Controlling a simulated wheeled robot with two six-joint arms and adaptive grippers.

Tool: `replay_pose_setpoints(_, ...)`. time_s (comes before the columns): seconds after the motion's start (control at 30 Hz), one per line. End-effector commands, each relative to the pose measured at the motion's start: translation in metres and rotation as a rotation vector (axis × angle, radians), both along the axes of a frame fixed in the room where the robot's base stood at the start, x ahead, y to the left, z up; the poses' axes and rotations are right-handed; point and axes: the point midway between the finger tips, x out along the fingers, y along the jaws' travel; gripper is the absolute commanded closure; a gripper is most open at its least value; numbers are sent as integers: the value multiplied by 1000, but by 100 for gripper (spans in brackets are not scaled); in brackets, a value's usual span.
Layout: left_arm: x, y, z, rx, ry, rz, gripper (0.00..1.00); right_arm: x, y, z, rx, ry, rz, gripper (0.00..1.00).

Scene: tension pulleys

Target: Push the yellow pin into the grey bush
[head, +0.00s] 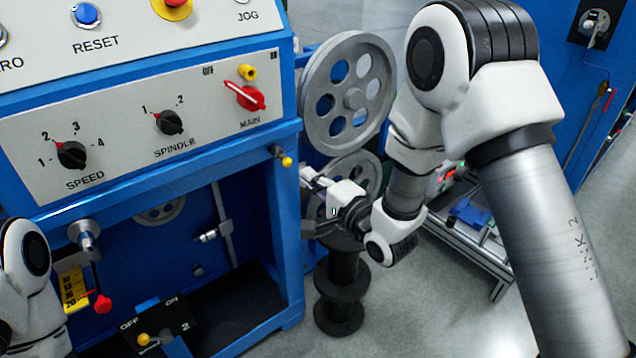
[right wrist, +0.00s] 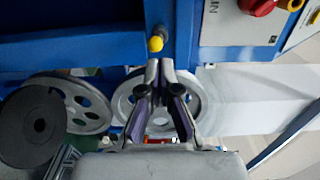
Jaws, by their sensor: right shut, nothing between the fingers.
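The yellow pin (head: 287,161) shows as a small yellow round end on the right side of the blue machine cabinet. The grey bush (head: 276,151) is just behind it, set in the blue edge; how deep the pin sits in it cannot be told. My right gripper (head: 306,178) is just right of and below the pin, apart from it. In the right wrist view, the yellow pin (right wrist: 156,43) lies just beyond the tips of my right gripper (right wrist: 160,68), which is shut and empty. My left arm shows at the lower left edge, but its gripper is not in view.
Two large grey pulley wheels (head: 349,90) stand behind my right gripper. A black spool stand (head: 341,283) is below it. The control panel (head: 115,135) with knobs and a red main switch (head: 246,96) is to the left. A low bench (head: 470,225) stands at right.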

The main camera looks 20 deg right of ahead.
Motion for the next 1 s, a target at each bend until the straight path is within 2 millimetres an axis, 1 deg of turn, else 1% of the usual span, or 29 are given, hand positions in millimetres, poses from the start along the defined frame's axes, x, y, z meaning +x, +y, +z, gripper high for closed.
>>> replay_pose_setpoints(0.33, 0, 0, 1, 0, 0, 0, 60, 2, 1, 0, 0, 1, 0, 100)
replay_pose_setpoints(1.0, 0, 0, 8, 0, 0, 0, 60, 33, 12, 0, -2, -1, 1, 100)
